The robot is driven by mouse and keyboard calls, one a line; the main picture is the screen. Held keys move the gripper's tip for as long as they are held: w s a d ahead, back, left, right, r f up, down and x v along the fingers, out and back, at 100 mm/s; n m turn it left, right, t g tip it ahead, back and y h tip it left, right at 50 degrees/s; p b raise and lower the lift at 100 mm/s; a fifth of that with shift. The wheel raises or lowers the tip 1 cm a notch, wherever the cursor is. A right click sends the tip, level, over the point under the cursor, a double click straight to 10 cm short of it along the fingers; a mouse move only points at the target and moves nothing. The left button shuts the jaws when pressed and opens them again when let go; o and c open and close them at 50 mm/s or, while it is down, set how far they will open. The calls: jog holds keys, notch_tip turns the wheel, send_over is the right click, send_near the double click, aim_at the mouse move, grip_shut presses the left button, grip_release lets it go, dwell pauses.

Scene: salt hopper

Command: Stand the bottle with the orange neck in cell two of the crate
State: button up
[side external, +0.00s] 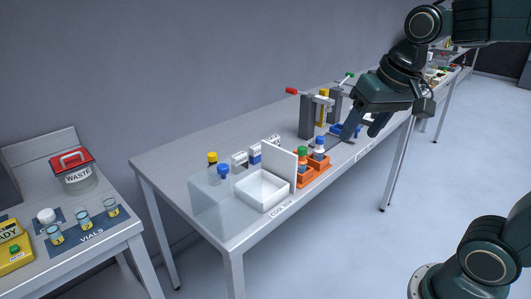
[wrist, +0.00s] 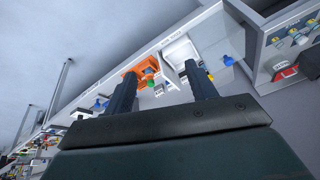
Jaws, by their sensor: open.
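An orange crate (side external: 325,179) stands on the long bench, right of a white open box. The crate also shows in the wrist view (wrist: 141,66), between my fingers. I cannot make out an orange neck on any bottle, and cell numbers are not readable. A yellow-topped bottle (side external: 212,158) and a blue-topped one (side external: 223,170) stand at the bench's left end. My gripper (side external: 364,130) is open and empty, above the bench right of the crate; it also shows in the wrist view (wrist: 160,88).
The white box (side external: 264,190) with an upright panel is at the bench's front edge, beside a clear panel. Grey posts (side external: 306,116) with a red handle stand behind the crate. A separate left table holds a waste bin (side external: 76,178) and vials (side external: 83,221).

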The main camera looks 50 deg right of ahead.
jog(key=s+a+f+n+t, duration=0.1)
jog(key=s+a+f+n, duration=0.1)
jog(key=s, duration=0.6)
jog(key=shift+s+f+n, duration=0.35)
jog(key=shift+f+n, duration=0.4)
jog(key=shift+n, duration=0.45)
